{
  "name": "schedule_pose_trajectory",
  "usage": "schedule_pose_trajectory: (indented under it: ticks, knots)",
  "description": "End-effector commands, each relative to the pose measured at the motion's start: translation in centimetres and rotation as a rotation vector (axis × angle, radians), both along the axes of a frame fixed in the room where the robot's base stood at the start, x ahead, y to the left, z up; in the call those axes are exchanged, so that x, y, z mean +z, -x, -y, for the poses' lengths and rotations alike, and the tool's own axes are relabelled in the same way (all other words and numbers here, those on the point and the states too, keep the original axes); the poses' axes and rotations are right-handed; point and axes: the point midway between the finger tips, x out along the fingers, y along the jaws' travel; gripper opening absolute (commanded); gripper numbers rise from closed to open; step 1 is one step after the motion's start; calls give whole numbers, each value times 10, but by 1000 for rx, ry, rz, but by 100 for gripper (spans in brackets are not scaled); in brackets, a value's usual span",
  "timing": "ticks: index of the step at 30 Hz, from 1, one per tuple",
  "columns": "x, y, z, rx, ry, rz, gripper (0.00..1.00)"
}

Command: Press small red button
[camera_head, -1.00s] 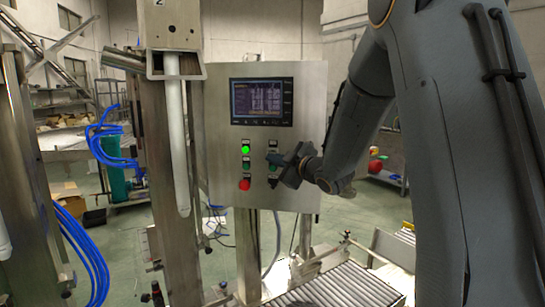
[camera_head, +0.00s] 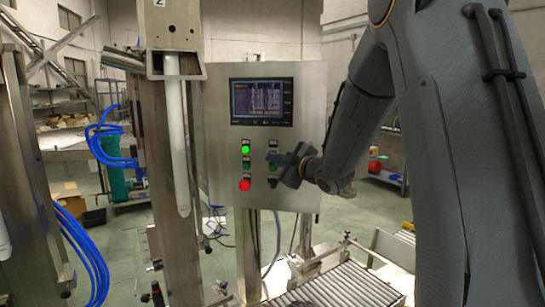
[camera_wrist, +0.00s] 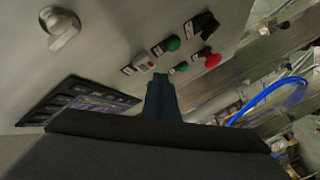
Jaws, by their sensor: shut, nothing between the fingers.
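A small pale button with a reddish face (camera_wrist: 145,62) sits on the steel control panel (camera_head: 305,85) in the wrist view. I cannot make it out clearly in the head view. A larger round red button (camera_head: 245,184) is at the lower left of the button group; it also shows in the wrist view (camera_wrist: 212,60). My gripper (camera_head: 271,158) is shut and empty, pointing at the right button column and covering part of it. In the wrist view its tips (camera_wrist: 160,80) appear beside the small reddish button; I cannot tell whether they touch the panel.
Green buttons (camera_wrist: 172,43) and a black knob (camera_wrist: 206,26) are close by on the panel. A lit green button (camera_head: 245,148) is in the left column. A screen (camera_head: 262,101) is above. A steel post (camera_head: 155,200) stands left and a roller conveyor (camera_head: 340,288) lies below.

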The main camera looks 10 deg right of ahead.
Motion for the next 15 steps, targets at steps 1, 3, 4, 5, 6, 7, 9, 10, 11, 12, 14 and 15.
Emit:
schedule_pose_trajectory:
  ticks: [1,3,4,5,6,7,9,10,11,12,14,15]
  knots:
    - [0,0,0,0,0,0,0]
    - [0,0,0,0,0,0,0]
    - [0,0,0,0,0,0,0]
    - [0,0,0,0,0,0,0]
    - [0,0,0,0,0,0,0]
    - [0,-1,0,0,0,0,0]
    - [0,-2,1,0,0,0,0]
    - [0,-3,1,-1,0,1,0]
    - [0,-4,2,-1,0,1,0]
    - [0,-5,2,-1,0,1,0]
    - [0,-7,3,-1,-1,0,0]
    - [0,-7,3,0,-1,0,0]
